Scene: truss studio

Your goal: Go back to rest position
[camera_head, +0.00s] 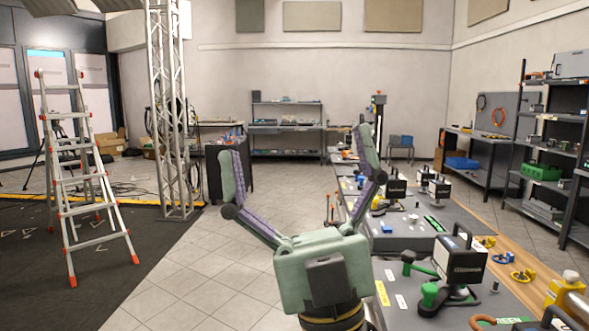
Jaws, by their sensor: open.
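My gripper (296,148) is in the lower middle of the head view, green with purple inner fingers. Its two fingers are spread wide apart and point up and away. Nothing is between them; floor, a dark cabinet and a shelf show through the gap. The gripper is in front of the left edge of the long grey workbench (408,243). Its right finger overlaps the view of the bench, and its body hides part of the bench's near left edge. I cannot tell how high it is above the bench.
Several black-and-white devices, including a near one (461,262), and green and yellow tools stand on the bench. A stepladder (82,180) and a truss column (170,120) stand at left. Shelving (548,150) is at right. The tiled floor (215,245) left of the gripper is clear.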

